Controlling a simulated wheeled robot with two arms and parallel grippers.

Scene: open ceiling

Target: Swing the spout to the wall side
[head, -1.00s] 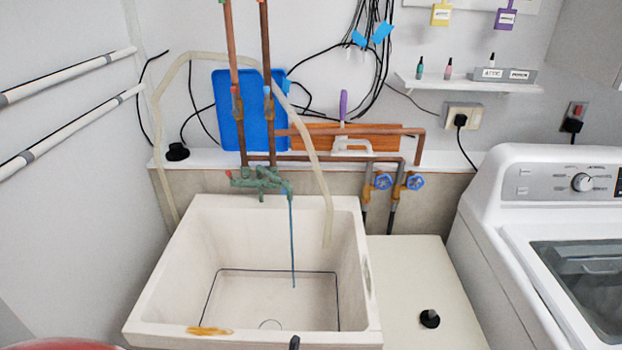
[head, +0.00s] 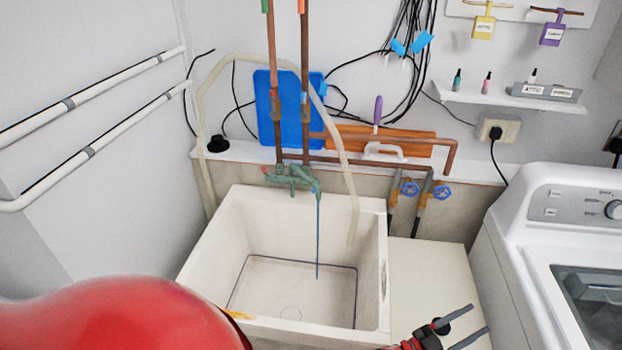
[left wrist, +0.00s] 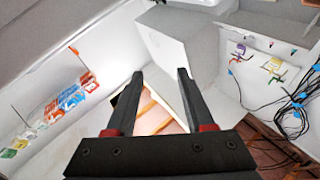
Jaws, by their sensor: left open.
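A green tap with a short spout (head: 315,186) is mounted on the copper pipes above the back edge of a cream sink (head: 215,255). The spout points over the basin, towards its right half. A thin blue-green line (head: 317,240) hangs from its tip; I cannot tell whether it is water. My left gripper (head: 479,319) is open and empty, low at the front right of the sink, well apart from the spout. Its spread fingers also show in the left wrist view (left wrist: 160,75), where the tap is not seen. My right gripper is not in view.
A pale hose (head: 352,190) loops over the pipes and down into the sink. Blue-handled valves (head: 410,188) stand right of the tap. A washing machine (head: 535,220) stands at the right. White wall pipes (head: 95,148) run along the left. My red arm covers the lower left.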

